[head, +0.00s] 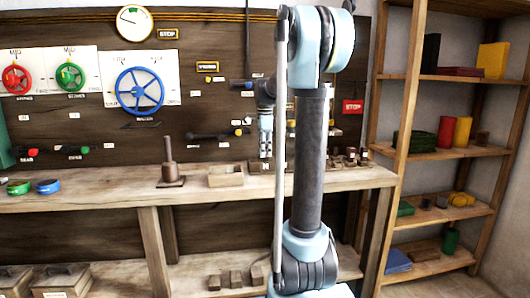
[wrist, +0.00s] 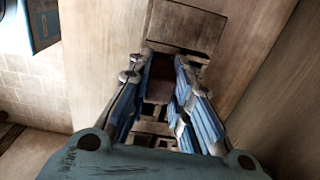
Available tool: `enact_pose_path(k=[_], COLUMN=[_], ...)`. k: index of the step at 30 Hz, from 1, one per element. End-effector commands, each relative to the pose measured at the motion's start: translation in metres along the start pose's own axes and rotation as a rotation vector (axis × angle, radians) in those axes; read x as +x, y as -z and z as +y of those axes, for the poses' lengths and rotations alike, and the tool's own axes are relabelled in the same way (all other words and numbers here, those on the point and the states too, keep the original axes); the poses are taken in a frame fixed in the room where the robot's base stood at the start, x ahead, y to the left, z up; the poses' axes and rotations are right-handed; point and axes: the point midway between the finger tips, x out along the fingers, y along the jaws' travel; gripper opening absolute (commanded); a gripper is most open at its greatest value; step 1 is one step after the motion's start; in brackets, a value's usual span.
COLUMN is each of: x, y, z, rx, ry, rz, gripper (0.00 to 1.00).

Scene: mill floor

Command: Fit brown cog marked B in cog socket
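My gripper (head: 265,155) points down just above the bench, in front of the dark wall board and partly beside my arm. In the wrist view its two blue fingers (wrist: 166,62) are close together, with a brown piece (wrist: 161,72) filling the gap between them. It looks gripped. No letter B or teeth can be made out on it, so I cannot confirm it is the cog. A wooden block (wrist: 186,24) lies just beyond the fingertips. The cog socket cannot be clearly identified. Small dark pieces (head: 351,155) stand on the bench to the right.
A wooden open box (head: 226,177) and a dark upright post on a base (head: 169,172) stand left of the gripper on the bench (head: 110,200). Green and blue rings lie further left. A shelf rack (head: 440,153) stands at right. The board carries handwheels and levers.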

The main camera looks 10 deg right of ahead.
Motion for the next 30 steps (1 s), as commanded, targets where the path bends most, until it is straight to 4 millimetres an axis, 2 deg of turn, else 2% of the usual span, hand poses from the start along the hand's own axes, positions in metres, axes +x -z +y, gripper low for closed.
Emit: enact_pose_path(k=[1, 3, 13, 17, 20, 30], x=[0.0, 0.0, -0.001, -0.008, -0.021, -0.083], y=[0.0, 0.0, 0.0, 0.0, 0.0, 0.0], z=[0.0, 0.0, 0.0, 0.0, 0.0, -0.001], rx=[0.0, 0.0, 0.0, 0.0, 0.0, 0.0], ry=[0.0, 0.0, 0.0, 0.0, 0.0, -0.001], rz=[0.0, 0.0, 0.0, 0.0, 0.0, 0.0], gripper=[0.31, 0.43, 0.43, 0.43, 0.43, 0.43])
